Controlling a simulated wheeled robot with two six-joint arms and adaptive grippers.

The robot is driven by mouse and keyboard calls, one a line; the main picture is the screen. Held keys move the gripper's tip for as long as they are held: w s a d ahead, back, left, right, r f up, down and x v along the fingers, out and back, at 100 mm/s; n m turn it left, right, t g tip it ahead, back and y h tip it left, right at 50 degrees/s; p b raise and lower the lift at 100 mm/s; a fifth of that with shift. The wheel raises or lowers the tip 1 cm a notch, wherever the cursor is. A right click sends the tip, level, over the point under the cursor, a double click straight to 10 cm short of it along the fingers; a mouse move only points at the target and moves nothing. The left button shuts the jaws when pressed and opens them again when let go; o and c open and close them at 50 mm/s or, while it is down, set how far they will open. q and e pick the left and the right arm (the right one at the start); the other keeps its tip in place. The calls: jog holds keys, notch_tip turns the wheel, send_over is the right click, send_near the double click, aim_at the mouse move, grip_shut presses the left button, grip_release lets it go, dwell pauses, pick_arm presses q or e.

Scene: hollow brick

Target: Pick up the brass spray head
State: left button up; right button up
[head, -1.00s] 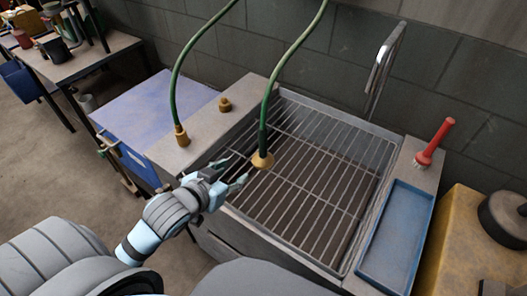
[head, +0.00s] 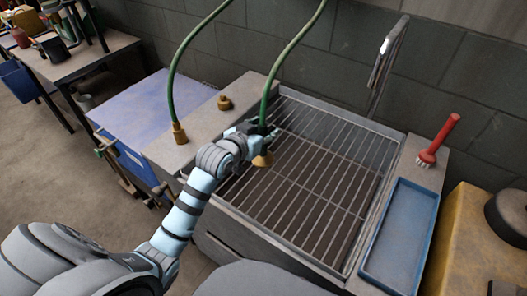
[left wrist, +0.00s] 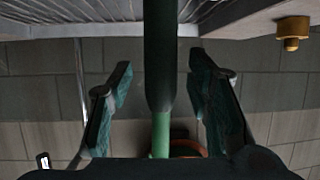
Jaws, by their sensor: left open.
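The brass spray head (head: 262,161) hangs over the sink's wire rack, at the lower end of a green hose (head: 291,55) with a dark sleeve. My left gripper (head: 264,133) is at the dark sleeve, just above the brass head. In the left wrist view the open fingers stand on either side of the dark sleeve (left wrist: 160,60), with gaps on both sides. The brass head itself is not seen in that view. My right gripper is not in view.
A second green hose ends in a brass fitting (head: 179,133) on the left ledge, near a small brass piece (head: 224,103). The wire rack (head: 310,190) is bare. A tap (head: 385,55) stands behind.

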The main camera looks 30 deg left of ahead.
pick_arm(q)
jog(key=shift+s, duration=0.1)
grip_shut()
jog(key=shift+r, duration=0.15)
